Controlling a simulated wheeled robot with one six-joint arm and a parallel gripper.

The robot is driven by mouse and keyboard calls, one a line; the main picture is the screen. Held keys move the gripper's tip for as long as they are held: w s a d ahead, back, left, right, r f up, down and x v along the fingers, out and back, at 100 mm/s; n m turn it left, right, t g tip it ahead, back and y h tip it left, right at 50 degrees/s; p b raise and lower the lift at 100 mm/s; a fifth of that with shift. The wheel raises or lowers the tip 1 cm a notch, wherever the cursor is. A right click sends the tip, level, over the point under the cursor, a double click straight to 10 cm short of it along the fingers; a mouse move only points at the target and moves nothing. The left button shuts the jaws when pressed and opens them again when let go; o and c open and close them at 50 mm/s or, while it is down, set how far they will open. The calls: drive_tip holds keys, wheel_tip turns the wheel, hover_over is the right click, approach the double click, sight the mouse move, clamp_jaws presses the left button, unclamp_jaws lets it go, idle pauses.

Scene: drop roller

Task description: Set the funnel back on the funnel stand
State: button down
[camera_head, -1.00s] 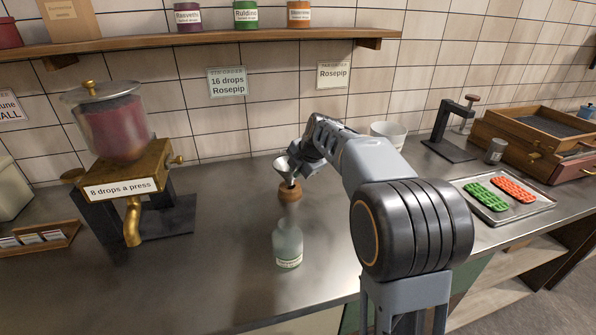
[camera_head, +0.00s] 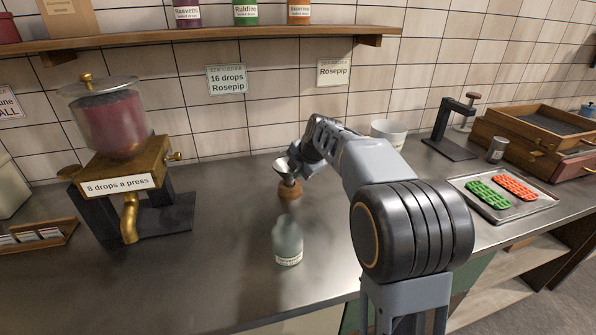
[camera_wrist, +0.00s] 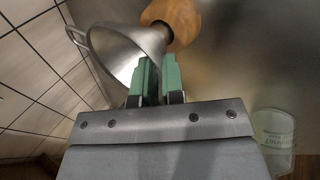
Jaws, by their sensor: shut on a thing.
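The metal funnel (camera_head: 283,165) is held in my gripper (camera_head: 298,172), mouth up and tilted. It shows large in the wrist view (camera_wrist: 118,50), with a loop handle on its rim. The green fingertips (camera_wrist: 159,72) are shut on it near its side. The funnel stand (camera_head: 290,191), with a round wooden base (camera_wrist: 178,14), is directly below and behind the funnel. The funnel's lower end is close to the stand's dark top, but I cannot tell whether they touch or whether the spout is seated.
A pale glass bottle (camera_head: 288,242) stands just in front of the stand. A press dispenser (camera_head: 128,168) is on the left.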

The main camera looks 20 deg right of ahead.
drive_tip(key=shift+f+b, duration=1.15)
drive_tip(key=c, duration=1.1)
unclamp_jaws()
drive_tip(key=shift+c, duration=0.2)
drive_tip(key=shift+r, duration=0.1)
drive_tip(key=p+v, duration=0.1)
drive_tip(key=v, duration=1.2)
drive_tip(key=shift+s+r, duration=0.2)
drive_tip(key=shift+r, duration=0.1)
